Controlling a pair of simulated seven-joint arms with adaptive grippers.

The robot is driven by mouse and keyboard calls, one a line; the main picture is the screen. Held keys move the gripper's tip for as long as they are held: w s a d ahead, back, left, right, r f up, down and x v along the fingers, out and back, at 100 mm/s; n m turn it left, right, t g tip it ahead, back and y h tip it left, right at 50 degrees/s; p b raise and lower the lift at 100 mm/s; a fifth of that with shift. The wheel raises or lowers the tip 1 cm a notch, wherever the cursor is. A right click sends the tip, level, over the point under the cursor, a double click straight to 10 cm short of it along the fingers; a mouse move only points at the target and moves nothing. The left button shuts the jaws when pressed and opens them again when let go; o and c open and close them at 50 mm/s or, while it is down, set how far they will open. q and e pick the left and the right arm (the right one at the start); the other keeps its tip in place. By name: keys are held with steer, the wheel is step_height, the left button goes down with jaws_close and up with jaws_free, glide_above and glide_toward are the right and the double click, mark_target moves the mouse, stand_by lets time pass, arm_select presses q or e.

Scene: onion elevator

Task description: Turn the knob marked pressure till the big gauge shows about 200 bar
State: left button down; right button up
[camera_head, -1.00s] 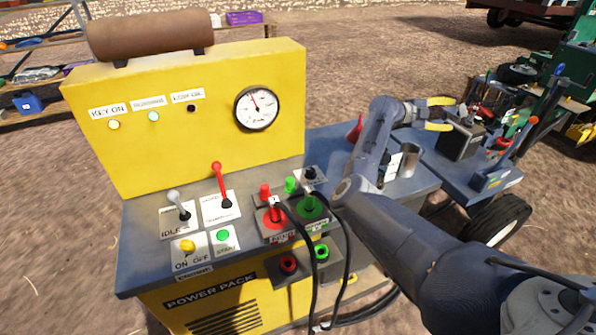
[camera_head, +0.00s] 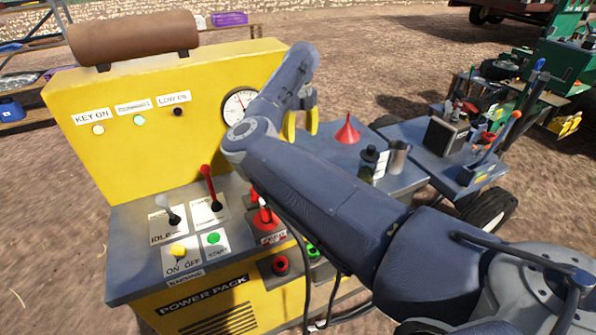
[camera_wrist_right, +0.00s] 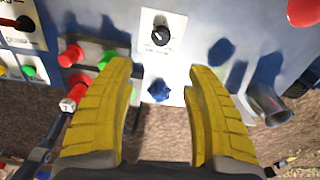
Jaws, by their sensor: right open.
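The pressure knob (camera_wrist_right: 160,36) is a small black dial on a white plate, near the top middle of the right wrist view. Its label is too small to read. In the head view my right arm hides it. My right gripper (camera_head: 301,124) has yellow fingers and points down in front of the yellow panel. In the right wrist view its fingers (camera_wrist_right: 160,95) are apart and empty, with the knob beyond the gap between them. The big gauge (camera_head: 239,104) is white and round, partly covered by my arm. Its reading is not clear. My left gripper is not in view.
A red lever (camera_head: 211,188), a grey lever (camera_head: 172,210) and a red hose coupling (camera_head: 265,216) stand left of my arm. A red funnel (camera_head: 347,130), a dark bottle (camera_head: 369,160) and a metal cup (camera_head: 398,157) stand to the right.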

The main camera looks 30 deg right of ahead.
step_height(320, 180, down, 16)
steer(key=shift+f, duration=0.25)
stand_by(0.4)
steer(key=shift+c, duration=0.3)
jaws_close()
